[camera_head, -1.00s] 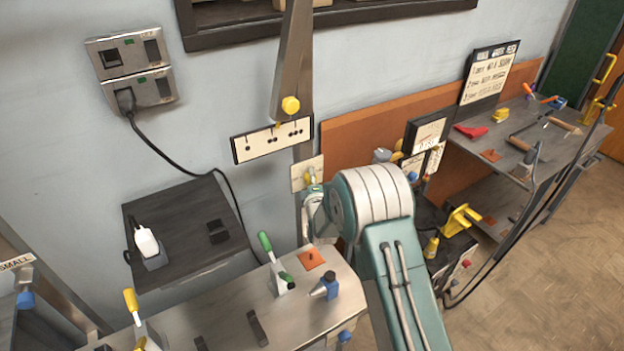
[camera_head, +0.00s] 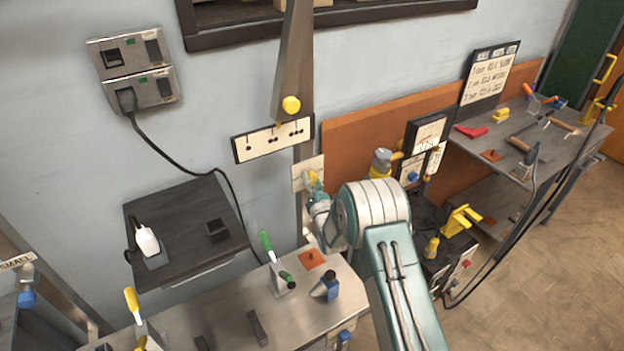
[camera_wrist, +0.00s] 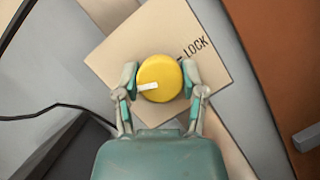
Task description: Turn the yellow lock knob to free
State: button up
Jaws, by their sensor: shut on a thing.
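The yellow lock knob (camera_wrist: 160,78) is round with a white pointer bar, on a cream plate (camera_wrist: 150,35). The word LOCK is printed at the plate's right in the wrist view. The pointer bar lies toward the left and slightly down, on the side away from LOCK. My gripper (camera_wrist: 159,80) is shut on the knob, one finger on each side. In the head view the plate (camera_head: 301,168) is on the grey post, and the knob (camera_head: 312,178) shows only partly above my gripper (camera_head: 315,190). No FREE marking can be made out.
Below is a grey bench (camera_head: 220,320) with a green-handled lever (camera_head: 268,245). A black shelf (camera_head: 180,275) is at left; an orange board (camera_head: 350,130) is behind.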

jog(key=shift+s+f+n+g+y, duration=0.1)
jog(key=shift+f+n+g+y, duration=0.15)
jog(key=shift+n+y, duration=0.95)
jog(key=shift+f+n+g+y, duration=0.15)
jog(key=shift+n+g+y, duration=0.15)
jog(key=shift+n, duration=1.7)
jog(key=o, duration=1.1)
jog(key=shift+o, duration=0.2)
jog(key=shift+a+r, duration=0.1)
jog(key=shift+r, duration=0.05)
jog(key=shift+r, duration=0.1)
jog(key=v, duration=1.2)
jog(key=shift+w+f, duration=0.2)
jog(key=shift+f, duration=0.05)
